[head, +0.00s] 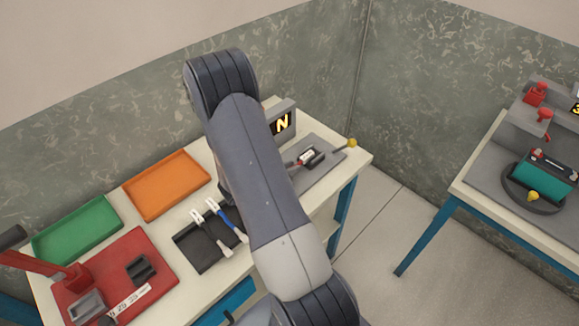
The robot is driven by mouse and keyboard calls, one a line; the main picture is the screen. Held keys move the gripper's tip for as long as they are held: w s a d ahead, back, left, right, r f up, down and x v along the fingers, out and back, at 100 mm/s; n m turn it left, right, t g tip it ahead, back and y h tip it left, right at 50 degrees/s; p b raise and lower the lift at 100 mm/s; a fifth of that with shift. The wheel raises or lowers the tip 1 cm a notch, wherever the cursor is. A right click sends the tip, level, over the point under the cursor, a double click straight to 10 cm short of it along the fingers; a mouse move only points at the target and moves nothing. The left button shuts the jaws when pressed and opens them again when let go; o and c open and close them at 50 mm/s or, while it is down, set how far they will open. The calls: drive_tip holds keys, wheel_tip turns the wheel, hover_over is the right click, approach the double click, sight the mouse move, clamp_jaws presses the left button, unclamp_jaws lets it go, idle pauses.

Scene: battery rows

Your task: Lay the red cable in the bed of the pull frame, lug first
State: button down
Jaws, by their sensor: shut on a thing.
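What looks like the pull frame is a grey plate (325,172) at the right end of the near table. It carries a small red, white and black block (308,158) and a lever with a yellow knob (352,142). I cannot make out its bed. My arm crosses the middle of the head view and covers the plate's left part. My gripper is hidden behind the arm, so its jaws and anything in them do not show. I cannot identify the red cable anywhere in view.
A black tray (187,247) holds cables with pale ends, one blue. Left are orange (168,186) and green (78,228) trays and a red press base (160,262). A display box (283,122) reads N. Another table right holds a teal battery (545,178); floor lies between.

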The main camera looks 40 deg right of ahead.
drive_tip(key=c, duration=1.3)
unclamp_jaws()
wheel_tip(320, 180, up, 10)
wheel_tip(320, 180, down, 10)
drive_tip(key=shift+f, duration=0.1)
drive_tip(key=shift+w+r+p, duration=0.1)
drive_tip(key=shift+r+p, duration=0.45)
drive_tip(key=shift+r, duration=0.15)
drive_tip(key=shift+r+p, duration=0.3)
drive_tip(key=shift+r, duration=0.1)
